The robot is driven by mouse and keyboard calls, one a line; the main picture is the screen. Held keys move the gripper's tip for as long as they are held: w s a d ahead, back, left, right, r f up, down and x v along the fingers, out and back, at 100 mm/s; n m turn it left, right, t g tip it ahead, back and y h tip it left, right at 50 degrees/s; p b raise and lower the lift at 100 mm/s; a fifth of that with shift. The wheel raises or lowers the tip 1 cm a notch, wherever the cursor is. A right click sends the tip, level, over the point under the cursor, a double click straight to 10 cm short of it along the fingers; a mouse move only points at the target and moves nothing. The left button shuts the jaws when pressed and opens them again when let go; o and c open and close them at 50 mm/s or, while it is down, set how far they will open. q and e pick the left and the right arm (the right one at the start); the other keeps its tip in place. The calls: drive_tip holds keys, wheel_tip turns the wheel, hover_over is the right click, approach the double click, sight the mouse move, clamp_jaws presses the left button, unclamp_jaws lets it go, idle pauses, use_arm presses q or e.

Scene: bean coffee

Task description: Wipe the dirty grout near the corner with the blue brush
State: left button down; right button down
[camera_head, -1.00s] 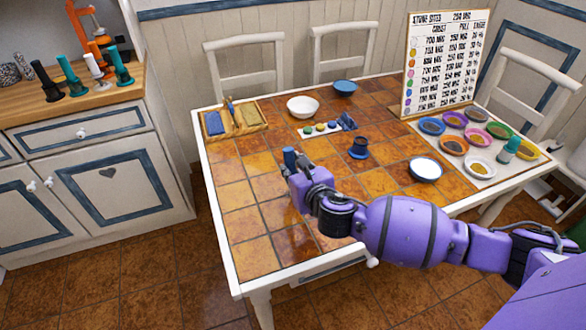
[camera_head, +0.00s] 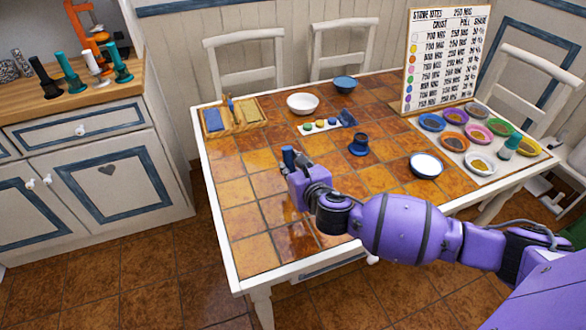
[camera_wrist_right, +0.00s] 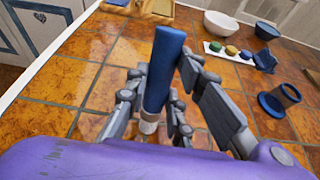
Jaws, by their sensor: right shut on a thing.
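My right gripper (camera_wrist_right: 157,105) is shut on the blue brush (camera_wrist_right: 164,65). In the right wrist view the brush stands roughly upright between the fingers, with a pale band near its lower end. Its bristles are hidden. In the head view the top of the brush (camera_head: 289,158) shows beyond my purple right wrist, over the left front part of the tiled table (camera_head: 241,193). Dark grout lines run between the orange-brown tiles. I cannot tell which stretch is dirty, or whether the brush touches the tiles. My left gripper is not in view.
A wooden tray (camera_head: 236,128) with a blue and a yellow item lies at the back left. A white bowl (camera_head: 302,104), blue bowl (camera_head: 345,86), blue stand (camera_head: 359,146) and blue-rimmed bowl (camera_head: 426,165) stand farther back or right. The left tiles are clear.

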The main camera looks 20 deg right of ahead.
drive_tip(key=shift+w, duration=1.6)
